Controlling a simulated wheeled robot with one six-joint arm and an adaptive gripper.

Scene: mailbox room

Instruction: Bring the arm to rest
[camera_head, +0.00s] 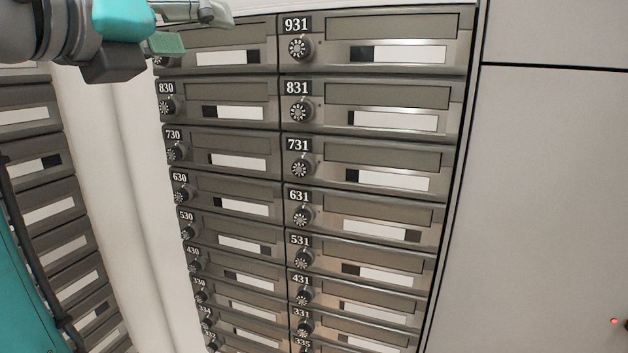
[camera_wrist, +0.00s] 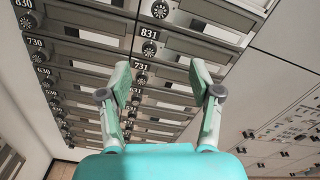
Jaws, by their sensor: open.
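My gripper (camera_wrist: 161,80) is open and empty in the wrist view, its two teal-padded fingers spread apart. Between and beyond them is the wall of mailboxes, with box 831 (camera_wrist: 140,66) just past the left finger. In the head view my gripper (camera_head: 188,28) is at the top left, in front of the upper-left mailbox. It hides part of that box and its number. Part of the arm is cut off by the picture's edge. I cannot tell the gap between the fingers and the mailbox fronts.
Mailboxes with round dials and white label strips fill the middle, among them 931 (camera_head: 372,54) and 731 (camera_head: 368,163). A plain pale panel (camera_head: 550,190) stands on the right. More mailboxes (camera_head: 50,210) line the left wall. The wrist view shows floor (camera_wrist: 62,170) at the lower left.

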